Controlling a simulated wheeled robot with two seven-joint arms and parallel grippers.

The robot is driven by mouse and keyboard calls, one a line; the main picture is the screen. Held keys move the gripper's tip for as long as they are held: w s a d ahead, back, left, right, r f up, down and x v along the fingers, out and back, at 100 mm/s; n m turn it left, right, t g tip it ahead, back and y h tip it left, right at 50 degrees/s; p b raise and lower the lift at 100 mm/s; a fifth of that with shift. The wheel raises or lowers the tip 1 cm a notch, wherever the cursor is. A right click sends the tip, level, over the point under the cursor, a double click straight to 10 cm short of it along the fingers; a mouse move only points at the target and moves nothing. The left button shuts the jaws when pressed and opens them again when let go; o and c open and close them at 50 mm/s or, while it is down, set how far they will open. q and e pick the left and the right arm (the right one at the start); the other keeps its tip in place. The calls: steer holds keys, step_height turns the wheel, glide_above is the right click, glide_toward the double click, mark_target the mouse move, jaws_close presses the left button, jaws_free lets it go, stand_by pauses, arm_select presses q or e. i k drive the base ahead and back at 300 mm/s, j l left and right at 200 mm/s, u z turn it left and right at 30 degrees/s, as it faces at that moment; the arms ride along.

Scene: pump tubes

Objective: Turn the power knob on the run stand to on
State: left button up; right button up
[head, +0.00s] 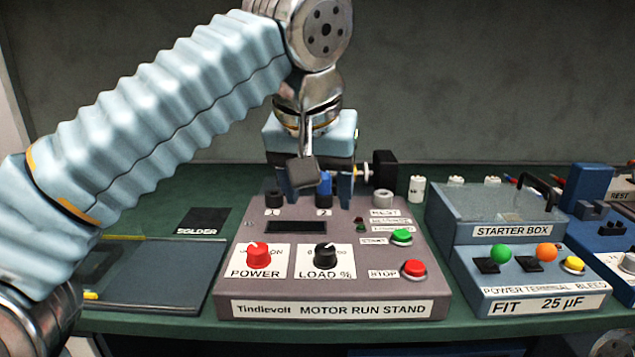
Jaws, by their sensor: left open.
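The motor run stand (240,306) is a grey-brown box with a sloped panel in the middle of the bench. Its red power knob (259,255) sits at the panel's left, with a white pointer mark at its top left, away from the printed ON at its right. A black load knob (325,255) is beside it. My left gripper (303,175) hangs over the back of the stand, above and behind the power knob and apart from it. It is open; its fingers are partly hidden behind one another. My right gripper is not in view.
On the stand are a green start button (401,236) and a red stop button (413,268). The starter box (470,262) stands at right. A dark solder mat (160,275) lies at left.

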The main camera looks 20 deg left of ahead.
mark_target(259, 257)
steer(key=k, duration=1)
